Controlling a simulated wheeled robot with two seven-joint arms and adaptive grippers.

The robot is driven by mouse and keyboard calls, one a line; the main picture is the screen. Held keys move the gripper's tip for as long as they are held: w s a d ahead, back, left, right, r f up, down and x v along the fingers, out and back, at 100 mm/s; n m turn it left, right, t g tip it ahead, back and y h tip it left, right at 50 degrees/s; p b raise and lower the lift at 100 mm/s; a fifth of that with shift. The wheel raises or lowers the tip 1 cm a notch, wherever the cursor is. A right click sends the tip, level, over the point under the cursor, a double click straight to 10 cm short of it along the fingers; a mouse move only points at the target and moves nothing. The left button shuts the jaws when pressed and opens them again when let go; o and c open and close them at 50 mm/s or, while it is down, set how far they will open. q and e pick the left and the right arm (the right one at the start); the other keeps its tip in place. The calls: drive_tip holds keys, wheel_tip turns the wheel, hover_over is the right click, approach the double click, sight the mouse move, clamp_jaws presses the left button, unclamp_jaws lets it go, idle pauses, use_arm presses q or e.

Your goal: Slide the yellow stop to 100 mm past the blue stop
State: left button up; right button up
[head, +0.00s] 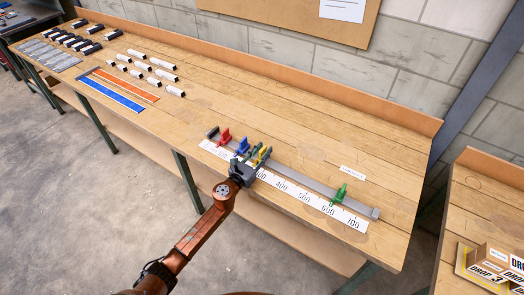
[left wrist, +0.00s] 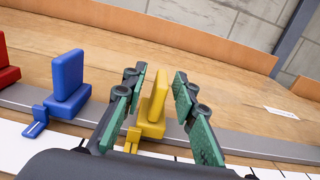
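The yellow stop (head: 263,155) stands on the grey rail (head: 310,183), just right of the blue stop (head: 242,146). In the left wrist view the yellow stop (left wrist: 154,105) stands between the two green-padded fingers of my left gripper (left wrist: 157,110), with a gap visible on each side. The blue stop (left wrist: 67,82) is left of the fingers. My left gripper (head: 250,165) reaches the rail from the front and partly hides the scale (head: 302,194) near the yellow stop. My right gripper is not in view.
A red stop (head: 224,137) is left of the blue one, and a green stop (head: 339,194) stands farther right near the 600 mark. A small label (head: 352,172) lies behind the rail. Small blocks and orange and blue strips lie at the bench's left.

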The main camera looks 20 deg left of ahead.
use_arm(q)
drive_tip(key=s, duration=0.3)
drive_tip(key=s+a, duration=0.1)
drive_tip(key=s, duration=0.3)
drive_tip(key=s+a, duration=0.1)
drive_tip(key=s, duration=0.2)
drive_tip(key=shift+s, duration=0.3)
drive_tip(key=shift+s+a, duration=0.2)
drive_tip(key=shift+s, duration=0.35)
